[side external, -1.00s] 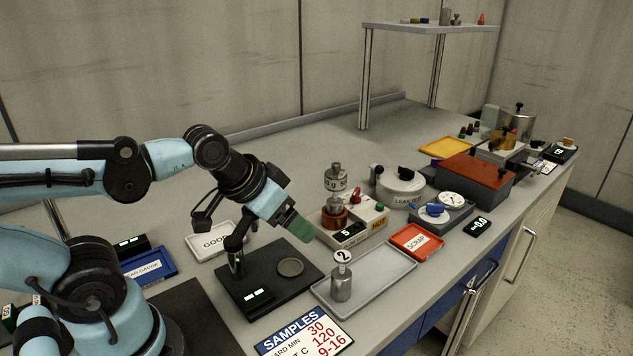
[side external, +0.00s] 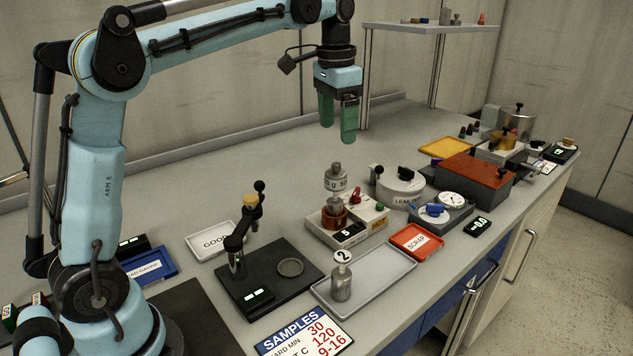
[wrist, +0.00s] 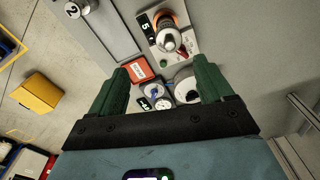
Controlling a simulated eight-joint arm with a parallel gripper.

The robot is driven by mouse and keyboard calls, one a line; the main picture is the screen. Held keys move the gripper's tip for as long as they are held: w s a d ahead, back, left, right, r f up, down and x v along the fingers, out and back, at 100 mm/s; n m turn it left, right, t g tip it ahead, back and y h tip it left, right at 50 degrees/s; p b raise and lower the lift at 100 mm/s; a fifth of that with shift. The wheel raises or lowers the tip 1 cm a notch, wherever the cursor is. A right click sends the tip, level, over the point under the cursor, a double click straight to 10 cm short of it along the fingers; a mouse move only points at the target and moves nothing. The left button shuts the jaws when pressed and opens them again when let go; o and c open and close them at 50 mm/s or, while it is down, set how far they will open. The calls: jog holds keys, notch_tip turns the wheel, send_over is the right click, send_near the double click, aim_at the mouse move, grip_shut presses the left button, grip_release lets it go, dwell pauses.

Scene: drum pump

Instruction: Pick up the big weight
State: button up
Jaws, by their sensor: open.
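A large metal weight (side external: 336,178) with a knob and a partly readable label stands on a copper-coloured ring on the tester marked HOT. It also shows from above in the wrist view (wrist: 168,40). A smaller metal piece (side external: 341,285) with a round "2" tag stands in the grey tray. I cannot tell for certain which of these is the big weight. My gripper (side external: 337,125) is open and empty, its green fingers pointing down, high above the bench behind the tester. In the wrist view its fingers (wrist: 162,78) are spread apart with nothing between them.
The HOT tester (side external: 372,222) stands between the grey tray (side external: 385,272) and the LEAK TEST unit (side external: 400,190). A red SCRAP tray (side external: 417,241) is to the right. A black stand (side external: 262,298) with a lever is at left.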

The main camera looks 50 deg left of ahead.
aim_at(336, 163)
jog(key=shift+w+a+f+g, duration=0.15)
jog(key=shift+w+a+g, duration=0.3)
jog(key=shift+w, duration=0.15)
notch_tip(336, 163, down, 7)
jog(key=shift+r, duration=0.2)
jog(key=shift+w+a+f, duration=0.1)
jog(key=shift+a+f, duration=0.05)
jog(key=shift+f, duration=1.2)
jog(key=shift+w+a+f, duration=0.1)
jog(key=shift+a+f, duration=0.05)
jog(key=shift+f, duration=1.2)
jog(key=shift+c, duration=0.3)
jog(key=shift+s, duration=0.1)
grip_shut()
